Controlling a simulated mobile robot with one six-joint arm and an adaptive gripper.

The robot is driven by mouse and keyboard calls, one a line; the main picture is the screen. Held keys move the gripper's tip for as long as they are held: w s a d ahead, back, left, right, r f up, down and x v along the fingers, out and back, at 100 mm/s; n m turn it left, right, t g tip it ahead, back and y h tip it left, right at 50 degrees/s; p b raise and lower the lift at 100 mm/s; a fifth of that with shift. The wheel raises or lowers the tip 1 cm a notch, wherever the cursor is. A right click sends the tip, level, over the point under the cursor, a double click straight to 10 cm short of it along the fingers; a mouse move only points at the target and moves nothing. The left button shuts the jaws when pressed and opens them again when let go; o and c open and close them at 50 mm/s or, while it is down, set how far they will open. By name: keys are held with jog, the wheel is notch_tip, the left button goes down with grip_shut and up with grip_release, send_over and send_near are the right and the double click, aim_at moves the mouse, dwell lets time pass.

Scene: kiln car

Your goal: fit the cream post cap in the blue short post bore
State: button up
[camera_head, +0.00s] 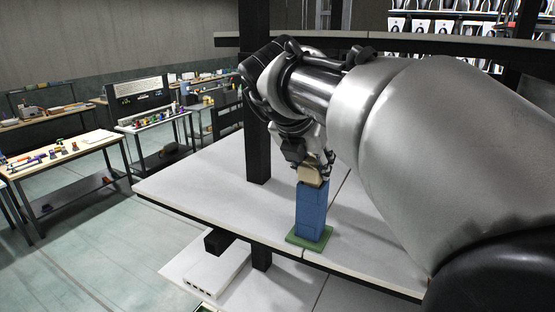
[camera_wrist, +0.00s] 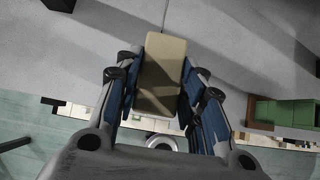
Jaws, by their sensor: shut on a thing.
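The cream post cap (camera_head: 310,175) is a small cream block held in my gripper (camera_head: 314,165), right at the top of the blue short post (camera_head: 311,208). The blue post stands upright on a green base (camera_head: 309,238) near the front edge of the pale deck. In the wrist view the cream cap (camera_wrist: 161,75) lies between the two blue-padded fingers of my gripper (camera_wrist: 163,80), which are shut on it. The post's bore is hidden. I cannot tell whether the cap is seated in it or only above it.
The pale deck (camera_head: 200,185) has free room left of the post. A black upright (camera_head: 257,140) stands behind the post, and a dark-edged upper shelf (camera_head: 450,45) runs above. Green blocks (camera_wrist: 285,113) show at right in the wrist view.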

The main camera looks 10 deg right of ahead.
jog(key=shift+f+b, duration=0.4)
jog(key=shift+f, duration=0.35)
jog(key=o, duration=1.4)
jog(key=shift+r, duration=0.1)
jog(key=shift+p+v, duration=1.7)
jog(key=shift+v, duration=2.25)
